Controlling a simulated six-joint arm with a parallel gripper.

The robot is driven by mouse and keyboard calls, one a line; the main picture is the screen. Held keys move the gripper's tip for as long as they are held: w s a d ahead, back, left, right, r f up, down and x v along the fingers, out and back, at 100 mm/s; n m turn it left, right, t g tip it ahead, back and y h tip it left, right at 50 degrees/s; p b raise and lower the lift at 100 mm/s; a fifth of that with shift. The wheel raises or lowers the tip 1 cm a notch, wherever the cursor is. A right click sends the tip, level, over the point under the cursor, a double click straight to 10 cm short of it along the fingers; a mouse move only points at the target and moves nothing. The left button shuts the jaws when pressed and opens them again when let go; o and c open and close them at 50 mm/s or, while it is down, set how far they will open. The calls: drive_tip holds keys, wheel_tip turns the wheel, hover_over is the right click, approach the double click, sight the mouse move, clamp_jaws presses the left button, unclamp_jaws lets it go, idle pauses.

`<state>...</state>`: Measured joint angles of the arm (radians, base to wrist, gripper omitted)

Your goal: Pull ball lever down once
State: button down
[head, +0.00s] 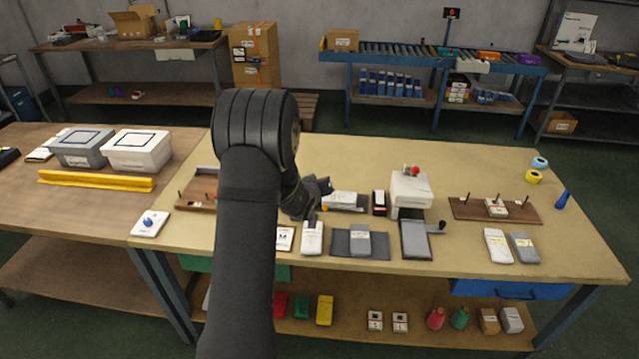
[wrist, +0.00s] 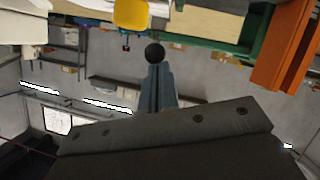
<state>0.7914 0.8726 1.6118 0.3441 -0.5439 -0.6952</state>
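A dark round ball (wrist: 154,53) shows in the wrist view, just past the tips of my gripper (wrist: 157,68). The gripper's pale blue-grey fingers appear together, and I cannot tell whether they touch the ball. In the head view, my gripper (head: 312,203) is over the middle of the bench, and my arm partly hides it and what is near it. A small lever with a black knob (head: 441,226) stands at the right of a grey plate. A red ball (head: 415,171) tops a white box-shaped device (head: 409,194) to the right of my gripper.
White packets (head: 312,238), a grey mat (head: 339,246) and a wooden board with pegs (head: 466,209) lie around the bench. A white plate with a blue knob (head: 148,223) is at the left. Bare tabletop (head: 490,170) shows toward the back.

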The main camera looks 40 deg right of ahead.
drive_tip(key=shift+s+d+f+g, duration=0.15)
drive_tip(key=shift+s+f, duration=0.2)
drive_tip(key=shift+f, duration=0.25)
drive_tip(key=shift+s+a+f+g, duration=0.15)
drive_tip(key=shift+s+f, duration=0.15)
drive_tip(key=shift+f, duration=0.25)
drive_tip(key=s+a+r, duration=0.2)
drive_tip(key=a+r, duration=0.7)
drive_tip(key=a, duration=0.1)
drive_tip(key=shift+s+r, duration=0.2)
drive_tip(key=shift+s, duration=0.2)
drive_tip(key=shift+a, duration=0.1)
drive_tip(key=w+d+f, duration=0.1)
drive_tip(key=d+f, duration=0.1)
drive_tip(key=d, duration=0.1)
drive_tip(key=w+d+f, duration=0.1)
drive_tip(key=d+f, duration=0.2)
drive_tip(key=w+d+f, duration=0.1)
drive_tip(key=d+f, duration=0.2)
drive_tip(key=d, duration=0.1)
drive_tip(key=shift+w+d+f, duration=0.1)
drive_tip(key=shift+w, duration=0.25)
drive_tip(key=shift+d+f, duration=0.4)
drive_tip(key=shift+f, duration=0.15)
